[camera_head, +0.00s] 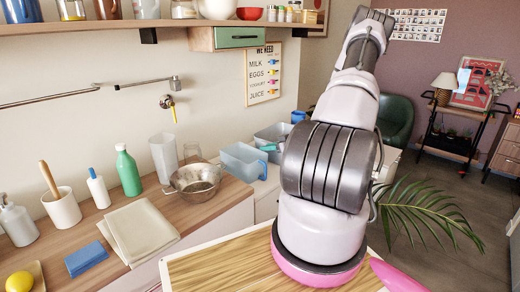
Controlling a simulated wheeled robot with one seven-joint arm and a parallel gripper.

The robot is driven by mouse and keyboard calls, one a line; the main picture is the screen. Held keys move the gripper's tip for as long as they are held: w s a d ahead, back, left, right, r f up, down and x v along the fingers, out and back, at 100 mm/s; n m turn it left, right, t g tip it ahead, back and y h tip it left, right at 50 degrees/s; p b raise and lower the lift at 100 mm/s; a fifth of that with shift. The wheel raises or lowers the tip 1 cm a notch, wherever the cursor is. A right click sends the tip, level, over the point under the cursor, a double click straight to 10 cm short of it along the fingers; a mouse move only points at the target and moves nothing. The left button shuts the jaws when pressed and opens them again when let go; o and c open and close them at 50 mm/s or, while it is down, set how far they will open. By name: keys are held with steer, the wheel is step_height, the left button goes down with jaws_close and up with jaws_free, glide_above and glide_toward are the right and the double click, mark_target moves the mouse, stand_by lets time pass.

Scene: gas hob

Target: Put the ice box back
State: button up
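I cannot tell for sure which thing is the ice box. A light blue open bin (243,161) stands past the end of the wooden counter, right of the metal colander. A second, greyer open bin (272,137) stands just behind it, partly hidden by my arm. Small blue things show beside the bins. My arm rises from the lower middle to the top of the view, and I do not see my gripper or its fingers.
The counter (215,203) holds a colander (195,181), a green bottle (128,171), a utensil pot (61,208), a folded cloth (138,230) and a blue sponge (86,258). A shelf (130,24) runs above. A plant (425,210) is at right, with open floor beyond.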

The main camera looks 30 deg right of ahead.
steer(key=s+a+r+m+g+h, duration=0.1)
steer(key=s+a+r+h, duration=0.1)
steer(key=r, duration=0.7)
steer(key=s+a+r+m+g+h, duration=0.1)
steer(key=s+r+m+g+h, duration=0.15)
steer(key=r, duration=0.65)
steer(key=s+a+r+g+h, duration=0.1)
steer(key=s+a+r+h, duration=0.15)
steer(key=r, duration=0.65)
steer(key=s+a+r+m+y, duration=0.1)
steer(key=s+a+r, duration=0.3)
steer(key=s+a, duration=0.2)
steer(key=s+a+r+m+y, duration=0.2)
steer(key=s+a+r, duration=0.2)
steer(key=s, duration=0.5)
steer(key=s+a+r+m+g+y, duration=0.1)
steer(key=s+a+r, duration=0.3)
steer(key=s+a, duration=0.3)
steer(key=shift+s+a+r+y, duration=0.15)
steer(key=shift+s+a+y, duration=0.2)
steer(key=shift+s, duration=0.15)
steer(key=shift+m, duration=0.25)
